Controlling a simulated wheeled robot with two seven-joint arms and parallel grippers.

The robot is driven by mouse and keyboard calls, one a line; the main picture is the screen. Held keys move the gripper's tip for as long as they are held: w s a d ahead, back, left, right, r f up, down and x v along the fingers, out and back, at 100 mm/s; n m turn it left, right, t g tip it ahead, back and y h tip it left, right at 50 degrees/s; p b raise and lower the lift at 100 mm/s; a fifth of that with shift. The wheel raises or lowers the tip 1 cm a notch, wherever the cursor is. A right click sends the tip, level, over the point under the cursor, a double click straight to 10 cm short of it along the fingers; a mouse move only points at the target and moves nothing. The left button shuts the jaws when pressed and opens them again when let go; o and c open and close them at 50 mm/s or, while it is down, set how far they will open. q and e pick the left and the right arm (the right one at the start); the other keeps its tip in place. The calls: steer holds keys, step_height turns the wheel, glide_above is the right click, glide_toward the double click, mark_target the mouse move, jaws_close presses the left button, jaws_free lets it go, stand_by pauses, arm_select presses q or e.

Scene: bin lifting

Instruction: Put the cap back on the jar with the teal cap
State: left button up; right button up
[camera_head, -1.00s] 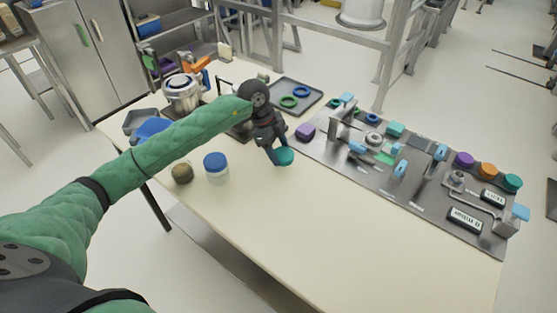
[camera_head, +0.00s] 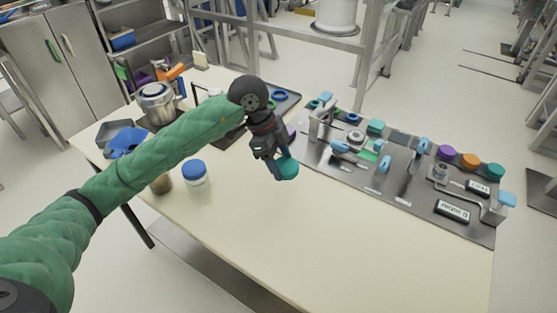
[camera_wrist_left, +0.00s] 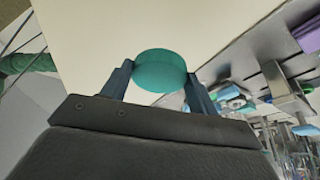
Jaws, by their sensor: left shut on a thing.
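My left gripper (camera_head: 280,163) is shut on a round teal cap (camera_head: 289,170) and holds it over the table, near the left end of the metal board. In the left wrist view the teal cap (camera_wrist_left: 160,71) sits between the two fingertips of the gripper (camera_wrist_left: 158,80). A small brownish jar (camera_head: 161,184) stands on the table at the left, partly behind my left arm; its top is not clear. A clear jar with a blue cap (camera_head: 195,174) stands just right of it. My right gripper is not in view.
A metal board (camera_head: 400,180) with blue clamps, fittings and coloured caps fills the table's right side. A pot (camera_head: 157,105), blue tray (camera_head: 126,142) and grey tray (camera_head: 114,131) stand at the back left. The cream table (camera_head: 300,240) is clear in front.

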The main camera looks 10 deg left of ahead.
arm_select(q)
steer(key=shift+w+a+f, duration=0.1)
steer(key=shift+w+f, duration=0.1)
steer(key=shift+w, duration=0.05)
steer(key=w+a+f+n+t, duration=0.1)
steer(key=w+a+f+n, duration=0.2)
steer(key=w+a+f+n+t, duration=0.2)
steer(key=w+a+f+n, duration=0.1)
steer(key=a+f+n, duration=0.1)
steer(key=shift+w+y, duration=0.4)
steer(key=shift+w+a+f+n, duration=0.15)
steer(key=shift+a+f+n, duration=0.2)
steer(key=shift+a+n, duration=0.15)
